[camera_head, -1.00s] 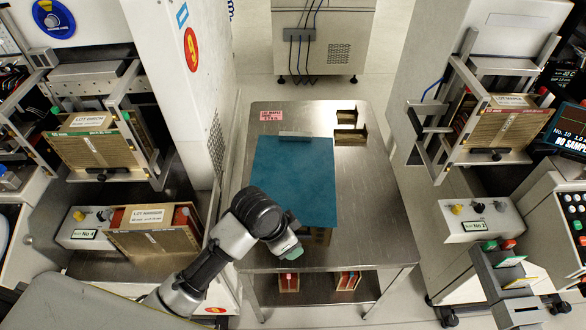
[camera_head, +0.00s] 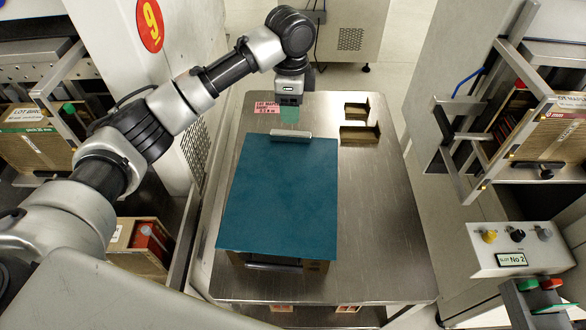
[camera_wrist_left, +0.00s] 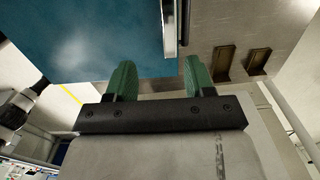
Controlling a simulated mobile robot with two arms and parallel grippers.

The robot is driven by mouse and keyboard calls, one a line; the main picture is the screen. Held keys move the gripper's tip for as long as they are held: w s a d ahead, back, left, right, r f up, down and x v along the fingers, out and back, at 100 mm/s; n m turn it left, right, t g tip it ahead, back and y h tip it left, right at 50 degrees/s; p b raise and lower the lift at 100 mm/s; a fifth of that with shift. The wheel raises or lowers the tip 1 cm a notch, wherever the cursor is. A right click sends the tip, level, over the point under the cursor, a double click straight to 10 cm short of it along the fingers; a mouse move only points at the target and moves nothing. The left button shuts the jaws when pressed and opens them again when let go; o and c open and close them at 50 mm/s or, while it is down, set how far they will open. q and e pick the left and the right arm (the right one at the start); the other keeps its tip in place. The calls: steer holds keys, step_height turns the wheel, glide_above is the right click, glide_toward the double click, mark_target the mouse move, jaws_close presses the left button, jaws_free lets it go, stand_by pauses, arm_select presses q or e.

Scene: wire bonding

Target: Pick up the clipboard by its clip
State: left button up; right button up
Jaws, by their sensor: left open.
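The clipboard is a flat teal board (camera_head: 280,195) with a silver clip (camera_head: 290,134) on its far edge. It lies above the metal table, its near end over a brown box-like object. My left gripper (camera_head: 289,112) is just beyond the clip, pointing down, apart from it as far as I can see. In the left wrist view, the green fingers of my left gripper (camera_wrist_left: 158,78) are spread and empty. There the clip (camera_wrist_left: 172,25) lies ahead of the fingers, between their lines, with the teal board (camera_wrist_left: 80,30) to its left. My right gripper is not in view.
The steel table (camera_head: 380,215) has free room right of the clipboard. Two small brown brackets (camera_head: 360,134) stand at its far right, and a pink label (camera_head: 267,107) lies at the far left. Machines with racks flank both sides.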

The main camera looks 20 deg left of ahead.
mark_target(291, 132)
arm_select(q)
steer(key=f, duration=0.2)
steer(key=a+f, duration=0.1)
steer(key=shift+w, duration=0.4)
steer(key=shift+f, duration=0.35)
steer(key=shift+w+d+f, duration=0.1)
steer(key=shift+f, duration=1.25)
steer(key=shift+w+d+f, duration=0.1)
steer(key=shift+f, duration=1.25)
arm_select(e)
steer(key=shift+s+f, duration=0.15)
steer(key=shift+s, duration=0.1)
arm_select(q)
steer(key=shift+c, duration=0.4)
jaws_close()
